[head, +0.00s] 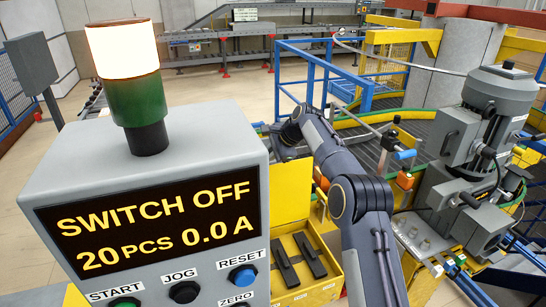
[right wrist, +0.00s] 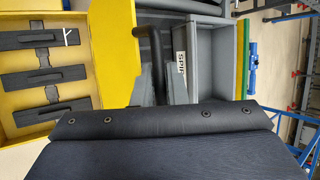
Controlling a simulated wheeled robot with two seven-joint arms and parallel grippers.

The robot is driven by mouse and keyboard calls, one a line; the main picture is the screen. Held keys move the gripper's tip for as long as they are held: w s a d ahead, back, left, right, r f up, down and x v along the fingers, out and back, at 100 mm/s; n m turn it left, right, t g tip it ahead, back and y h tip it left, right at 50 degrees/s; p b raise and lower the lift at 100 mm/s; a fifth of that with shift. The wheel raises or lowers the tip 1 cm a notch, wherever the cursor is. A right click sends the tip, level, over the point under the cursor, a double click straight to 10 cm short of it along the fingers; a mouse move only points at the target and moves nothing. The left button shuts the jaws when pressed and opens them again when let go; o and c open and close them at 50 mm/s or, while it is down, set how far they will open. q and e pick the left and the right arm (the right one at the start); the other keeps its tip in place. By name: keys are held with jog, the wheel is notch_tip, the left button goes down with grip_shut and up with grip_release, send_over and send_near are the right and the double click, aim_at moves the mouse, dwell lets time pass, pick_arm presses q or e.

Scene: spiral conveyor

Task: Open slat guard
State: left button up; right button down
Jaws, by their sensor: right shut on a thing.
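My right arm reaches forward through the middle of the head view, and its far end lies beside the green-based beacon; its fingers cannot be made out there. In the right wrist view my right gripper (right wrist: 163,88) shows two grey fingers, shut on a dark upright bar (right wrist: 154,45). The bar stands between a yellow case and a grey box. I cannot tell for sure which part is the slat guard. A dark slatted surface (head: 435,124) shows behind my arm in the head view. My left gripper is not in view.
A grey control box (head: 210,155) reads "SWITCH OFF, 20 PCS, 0.0 A" under a lit beacon (head: 125,50). A yellow case (right wrist: 108,60) holds black handled pieces. A grey box (right wrist: 212,60) is close right of the fingers. Blue railing (head: 325,60) and a grey machine (head: 500,95) stand beyond.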

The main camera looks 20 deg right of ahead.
jog(key=shift+w+f, duration=0.15)
jog(key=shift+f, duration=0.05)
dwell(0.4)
jog(key=c, duration=1.6)
grip_release()
jog(key=shift+a, duration=0.1)
jog(key=shift+r, duration=0.1)
jog(key=b+v, duration=0.1)
jog(key=v, duration=0.6)
jog(key=shift+r, duration=0.4)
jog(key=shift+d, duration=0.25)
